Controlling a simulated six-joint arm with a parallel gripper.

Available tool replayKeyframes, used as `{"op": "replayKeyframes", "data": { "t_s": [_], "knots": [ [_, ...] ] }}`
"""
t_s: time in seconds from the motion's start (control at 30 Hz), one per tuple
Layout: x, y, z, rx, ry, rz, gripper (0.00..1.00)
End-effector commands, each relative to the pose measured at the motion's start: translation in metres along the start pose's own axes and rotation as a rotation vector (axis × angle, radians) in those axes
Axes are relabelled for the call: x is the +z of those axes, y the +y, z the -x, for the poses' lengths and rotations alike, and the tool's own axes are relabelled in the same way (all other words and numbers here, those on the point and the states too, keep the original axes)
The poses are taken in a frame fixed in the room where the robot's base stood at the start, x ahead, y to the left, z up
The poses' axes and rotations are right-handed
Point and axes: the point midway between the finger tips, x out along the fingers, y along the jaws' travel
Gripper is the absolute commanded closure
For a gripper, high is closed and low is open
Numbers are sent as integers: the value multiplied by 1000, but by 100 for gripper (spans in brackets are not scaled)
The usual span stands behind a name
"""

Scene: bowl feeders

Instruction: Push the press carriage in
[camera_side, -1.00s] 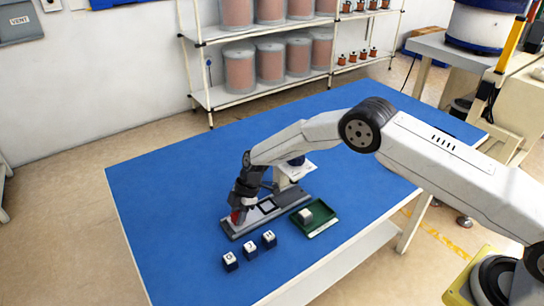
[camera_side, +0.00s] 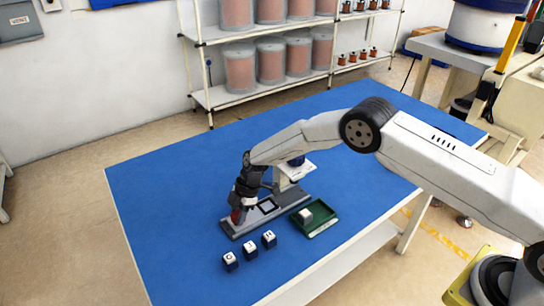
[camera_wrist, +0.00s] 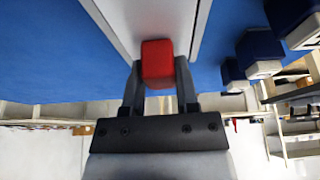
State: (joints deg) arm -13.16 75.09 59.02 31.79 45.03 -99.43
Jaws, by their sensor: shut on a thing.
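The press (camera_side: 291,172) stands on the blue table, with a long grey base (camera_side: 291,199) running toward the front left. A light carriage (camera_side: 253,215) with a dark square frame (camera_side: 266,206) lies on that base. A red handle (camera_side: 235,217) is at its front-left end. My gripper (camera_side: 240,212) points down there and is shut on the red handle, which shows clearly between both fingers in the wrist view (camera_wrist: 157,62). The arm hides part of the press.
Three dark blue blocks with lettered white tops (camera_side: 250,249) stand in front of the base. A green tray (camera_side: 321,227) holding one white-topped block (camera_side: 306,215) is right of it. The blue table (camera_side: 170,190) is clear on the left and behind.

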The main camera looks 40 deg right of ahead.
Motion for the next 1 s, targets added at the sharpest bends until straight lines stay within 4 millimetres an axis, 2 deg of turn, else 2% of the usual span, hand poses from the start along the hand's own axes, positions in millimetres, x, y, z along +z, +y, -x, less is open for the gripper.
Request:
{"op": "replayKeyframes", "data": {
  "t_s": [0.43, 0.7, 1.0],
  "knots": [
    [1, 1, 1, 2, 0, 0, 100],
    [29, 1, 13, 1, -1, -3, 100],
    [32, 1, 14, 1, -1, 1, 100]
  ]
}}
